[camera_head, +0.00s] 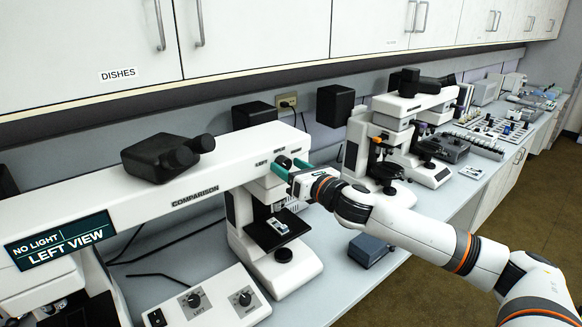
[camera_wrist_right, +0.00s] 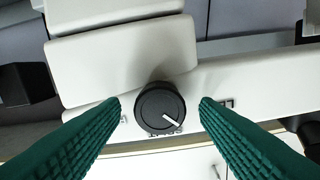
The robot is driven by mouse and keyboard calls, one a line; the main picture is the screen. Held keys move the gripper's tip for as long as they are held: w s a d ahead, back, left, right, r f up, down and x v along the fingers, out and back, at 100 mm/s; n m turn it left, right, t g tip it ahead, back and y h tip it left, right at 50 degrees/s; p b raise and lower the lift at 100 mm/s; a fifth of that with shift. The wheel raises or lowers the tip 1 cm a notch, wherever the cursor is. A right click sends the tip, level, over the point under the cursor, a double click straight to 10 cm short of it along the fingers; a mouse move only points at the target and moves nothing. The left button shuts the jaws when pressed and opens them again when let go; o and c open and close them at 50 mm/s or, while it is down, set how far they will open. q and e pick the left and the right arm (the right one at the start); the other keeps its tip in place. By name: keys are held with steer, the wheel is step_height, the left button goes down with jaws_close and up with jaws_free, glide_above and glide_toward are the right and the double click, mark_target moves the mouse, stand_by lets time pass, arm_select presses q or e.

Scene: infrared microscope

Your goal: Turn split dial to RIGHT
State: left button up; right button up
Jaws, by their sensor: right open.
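The split dial (camera_head: 283,161) is a round black knob on the white comparison bridge (camera_head: 130,204). In the right wrist view the dial (camera_wrist_right: 160,108) is seen face-on, its white pointer mark slanting to the lower right. My right gripper (camera_head: 286,168) is open, its green fingers reaching toward the dial. In the wrist view the fingers (camera_wrist_right: 161,112) stand on either side of the dial, with gaps between. The labels around the dial are partly hidden. The display (camera_head: 62,241) reads "NO LIGHT" and "LEFT VIEW". My left gripper is not in view.
The bridge's black eyepieces (camera_head: 170,155) stand left of the dial. A control box (camera_head: 209,301) with two knobs sits on the bench in front. Another microscope (camera_head: 385,135) stands to the right, behind my right arm. A small grey-blue box (camera_head: 368,250) lies under that arm.

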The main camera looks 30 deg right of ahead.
steer(key=c, duration=1)
steer(key=shift+m, duration=0.4)
steer(key=m+p, duration=0.1)
steer(key=m, duration=0.2)
steer(key=shift+m, duration=0.4)
steer(key=m+p, duration=0.1)
steer(key=m, duration=0.3)
steer(key=shift+m, duration=0.3)
steer(key=m+p, duration=0.1)
steer(key=m, duration=0.3)
steer(key=m+p, duration=0.1)
steer(key=m, duration=0.3)
steer(key=shift+d+f+m, duration=0.1)
steer(key=shift+m, duration=0.2)
steer(key=shift+m+p, duration=0.3)
